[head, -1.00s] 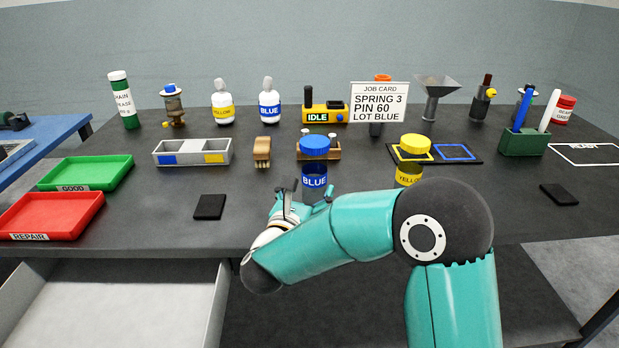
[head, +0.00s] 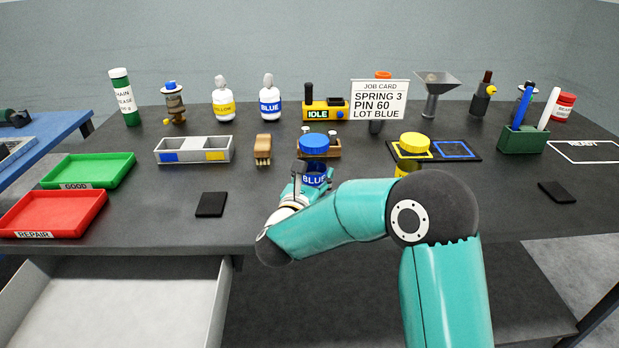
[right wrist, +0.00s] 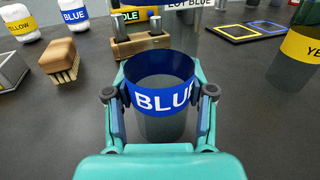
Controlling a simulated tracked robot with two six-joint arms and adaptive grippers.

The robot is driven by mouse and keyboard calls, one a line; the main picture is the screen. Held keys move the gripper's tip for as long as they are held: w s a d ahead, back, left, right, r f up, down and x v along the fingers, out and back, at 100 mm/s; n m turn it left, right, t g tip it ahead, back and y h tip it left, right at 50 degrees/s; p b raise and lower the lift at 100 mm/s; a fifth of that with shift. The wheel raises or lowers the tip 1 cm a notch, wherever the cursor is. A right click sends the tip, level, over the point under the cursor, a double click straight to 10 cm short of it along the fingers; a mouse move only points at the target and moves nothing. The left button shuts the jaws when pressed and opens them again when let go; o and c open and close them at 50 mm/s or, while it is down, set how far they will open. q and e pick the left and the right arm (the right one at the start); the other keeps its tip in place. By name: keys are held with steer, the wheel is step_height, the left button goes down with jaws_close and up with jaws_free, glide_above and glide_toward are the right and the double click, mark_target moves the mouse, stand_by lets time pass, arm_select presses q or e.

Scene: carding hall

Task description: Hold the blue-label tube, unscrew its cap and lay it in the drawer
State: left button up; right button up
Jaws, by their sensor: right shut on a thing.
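The blue-label tube (head: 316,180) stands on the bench near its middle. It looks see-through, with a blue band reading BLUE. A blue cap (head: 315,144) shows at its top in the head view. My right gripper (head: 313,177) is shut around the tube at the label. The right wrist view shows its fingers (right wrist: 159,98) on both sides of the label (right wrist: 160,98); the cap is outside that view. The open drawer (head: 120,300) below the bench's front left looks empty, pale inside. My left gripper is not in view.
A wooden block with metal pins (right wrist: 142,42) stands behind the tube, with a brush (head: 263,150) to its left. The yellow-label tube with a yellow cap (head: 415,143) stands to the right. A dark pad (head: 211,204) lies front left, near red and green trays.

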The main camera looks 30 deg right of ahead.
steer(key=shift+c, duration=0.8)
step_height(320, 180, up, 20)
steer(key=p, duration=0.1)
steer(key=o, duration=0.7)
steer(key=shift+c, duration=0.2)
jaws_close()
